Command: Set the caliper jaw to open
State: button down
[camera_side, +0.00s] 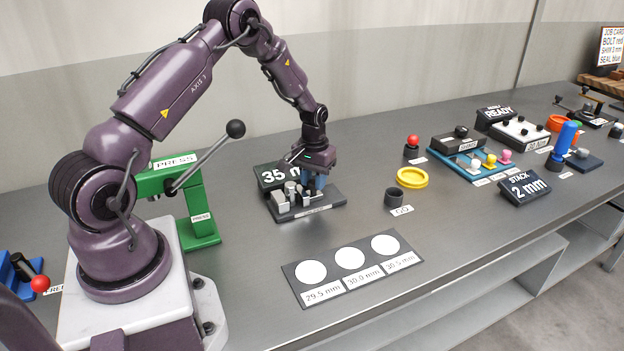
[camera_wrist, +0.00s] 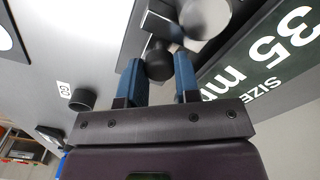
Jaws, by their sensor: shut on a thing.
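The caliper station (camera_side: 325,203) is a dark base plate with grey metal blocks (camera_side: 282,203) on it, beside a dark sign (camera_side: 272,176) that reads "35 mm". My gripper (camera_side: 315,185) is down over the right part of the station. In the wrist view my gripper (camera_wrist: 158,75) has its two blue fingers on either side of a dark round knob (camera_wrist: 158,60), and it is shut on that knob. Light metal parts of the caliper (camera_wrist: 205,18) lie just beyond the knob. The sign (camera_wrist: 262,68) also shows there with "SIZE" on it. The exact jaw gap is hard to see.
A green press (camera_side: 197,205) with a long lever stands left of the station. A card with three white discs (camera_side: 345,283) lies in front. A dark cup labelled GO (camera_side: 394,197) and a yellow ring (camera_side: 412,177) stand to the right. The bench between is clear.

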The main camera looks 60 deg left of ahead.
jog(key=shift+w, duration=1.35)
jog(key=c, duration=0.8)
grip_release()
notch_tip(320, 180, up, 13)
jog(key=shift+f, duration=0.1)
